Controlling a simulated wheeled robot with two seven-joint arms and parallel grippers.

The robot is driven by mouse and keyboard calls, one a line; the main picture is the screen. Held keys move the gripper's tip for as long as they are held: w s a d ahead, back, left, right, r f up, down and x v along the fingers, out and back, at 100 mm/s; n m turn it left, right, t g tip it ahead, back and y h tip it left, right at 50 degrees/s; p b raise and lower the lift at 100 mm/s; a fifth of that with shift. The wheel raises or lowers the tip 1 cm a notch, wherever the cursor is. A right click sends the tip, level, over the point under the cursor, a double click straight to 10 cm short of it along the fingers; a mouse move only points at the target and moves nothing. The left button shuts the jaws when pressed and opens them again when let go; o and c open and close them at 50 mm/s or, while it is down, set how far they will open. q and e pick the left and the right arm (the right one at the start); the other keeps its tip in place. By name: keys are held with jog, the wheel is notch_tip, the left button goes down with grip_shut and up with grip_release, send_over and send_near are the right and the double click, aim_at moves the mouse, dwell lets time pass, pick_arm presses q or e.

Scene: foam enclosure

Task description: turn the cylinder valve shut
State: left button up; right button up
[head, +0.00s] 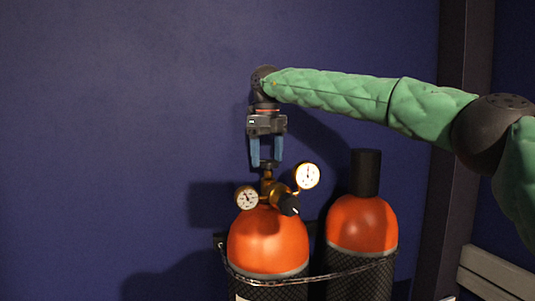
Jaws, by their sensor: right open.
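The left gas cylinder (268,243) has an orange top and stands upright against the wall. A brass valve and regulator (279,187) sits on it, with a left gauge (247,198), a right gauge (307,176) and a black knob (289,206). My right gripper (266,164) points straight down above the valve. Its two blue fingers are open, on either side of the dark valve top between the tips. I cannot tell whether they touch it. My left gripper is not in view.
A second orange cylinder (361,222) with a black cap (365,172) stands to the right. A chain (318,277) runs across the front of both. A dark post (450,150) and a pale rail (492,272) are at the right. The blue wall (120,130) at left is clear.

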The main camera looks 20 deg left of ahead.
jog(key=shift+s+d, duration=0.25)
jog(key=shift+s, duration=0.05)
jog(key=shift+w+a+f, duration=0.1)
jog(key=shift+f, duration=0.05)
jog(key=shift+w+a, duration=0.1)
jog(key=shift+c, duration=0.9)
jog(key=c, duration=0.8)
